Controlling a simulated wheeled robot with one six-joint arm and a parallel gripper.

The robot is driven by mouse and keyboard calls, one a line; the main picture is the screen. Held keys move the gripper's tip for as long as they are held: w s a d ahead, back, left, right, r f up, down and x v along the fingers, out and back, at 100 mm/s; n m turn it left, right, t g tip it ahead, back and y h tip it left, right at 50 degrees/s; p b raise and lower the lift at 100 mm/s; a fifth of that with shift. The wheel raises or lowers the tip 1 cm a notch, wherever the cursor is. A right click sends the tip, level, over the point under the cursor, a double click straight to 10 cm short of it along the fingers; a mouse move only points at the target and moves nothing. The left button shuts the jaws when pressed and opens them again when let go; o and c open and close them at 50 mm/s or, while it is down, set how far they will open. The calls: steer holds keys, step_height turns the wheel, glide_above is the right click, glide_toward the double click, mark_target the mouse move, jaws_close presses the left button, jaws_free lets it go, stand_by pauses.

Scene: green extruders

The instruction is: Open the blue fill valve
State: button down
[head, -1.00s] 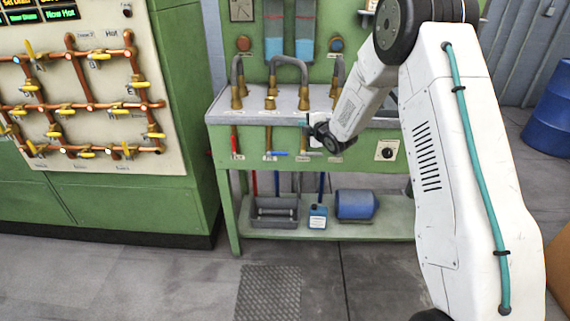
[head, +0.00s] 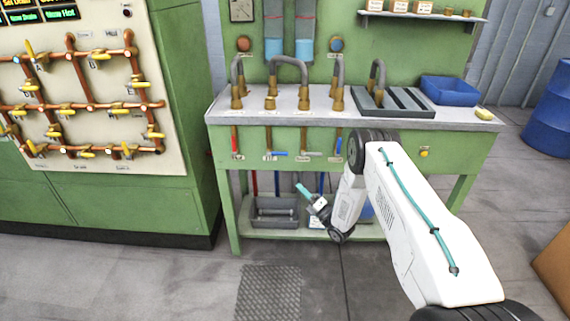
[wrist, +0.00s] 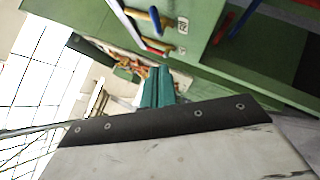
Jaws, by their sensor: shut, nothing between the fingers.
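Several lever valves hang under the front edge of the green bench. One blue lever (head: 277,153) lies sideways and one blue lever (head: 338,146) hangs down; the labels are too small to tell which is the fill valve. A red lever (head: 235,143) hangs at the left and a grey lever (head: 312,154) lies sideways between the blue ones. My gripper (head: 303,190) is below the levers in the head view, apart from them. In the wrist view its teal fingers (wrist: 157,88) are together and empty. A blue handle (wrist: 155,19) and a red handle (wrist: 157,44) show beyond them.
The bench top (head: 220,108) carries bent pipes, a dark grooved tray (head: 395,103) and a blue bin (head: 450,90). A grey crate (head: 274,211) sits on the lower shelf. Floor before the bench is clear.

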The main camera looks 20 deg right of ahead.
glide_toward(278, 153)
steer(key=w+a, duration=0.3)
steer(key=shift+w+r, duration=0.6)
steer(key=shift+w, duration=0.15)
steer(key=shift+a+r, duration=0.1)
steer(key=shift+r, duration=0.05)
